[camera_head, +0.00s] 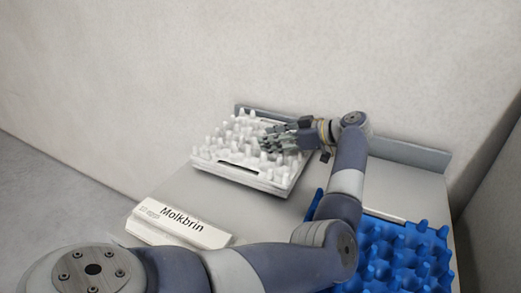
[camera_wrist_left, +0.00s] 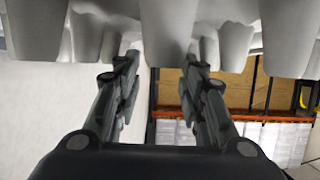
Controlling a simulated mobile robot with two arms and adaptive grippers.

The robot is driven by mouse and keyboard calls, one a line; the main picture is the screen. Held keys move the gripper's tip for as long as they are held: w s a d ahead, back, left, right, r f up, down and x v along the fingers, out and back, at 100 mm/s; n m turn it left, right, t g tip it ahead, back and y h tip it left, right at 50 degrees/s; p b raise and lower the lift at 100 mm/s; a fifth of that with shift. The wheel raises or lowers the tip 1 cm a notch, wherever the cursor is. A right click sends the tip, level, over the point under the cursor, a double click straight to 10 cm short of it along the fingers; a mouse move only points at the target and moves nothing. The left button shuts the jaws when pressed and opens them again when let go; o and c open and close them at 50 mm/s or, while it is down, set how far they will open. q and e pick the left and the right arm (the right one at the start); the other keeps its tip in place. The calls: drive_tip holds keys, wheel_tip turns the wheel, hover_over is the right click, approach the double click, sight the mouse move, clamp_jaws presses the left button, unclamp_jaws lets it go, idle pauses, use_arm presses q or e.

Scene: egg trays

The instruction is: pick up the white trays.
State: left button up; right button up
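White egg trays (camera_head: 262,178), in a low stack with rows of upright pegs, lie at the back of the grey table. My left gripper (camera_head: 266,144) reaches in from the right over the tray's right part, its fingers among or just above the pegs. In the left wrist view, the two fingers (camera_wrist_left: 160,62) are apart, with their tips close to the white tray's pegs (camera_wrist_left: 168,22). A white peg shows between or behind the tips; I cannot tell whether they touch it. My right gripper is not in view.
Blue egg trays (camera_head: 400,262) lie at the table's right front, partly behind my arm. A white block labelled "Molkbrin" (camera_head: 178,222) sits at the left front edge. A raised grey rim (camera_head: 410,153) runs along the table's back, near the wall. Shelving (camera_wrist_left: 250,115) shows in the wrist view.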

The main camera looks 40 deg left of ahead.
use_arm(q)
drive_tip(key=x, duration=0.3)
drive_tip(key=shift+a, duration=0.25)
drive_tip(key=shift+d, duration=0.1)
drive_tip(key=c, duration=0.9)
clamp_jaws()
drive_tip(key=shift+w, duration=0.1)
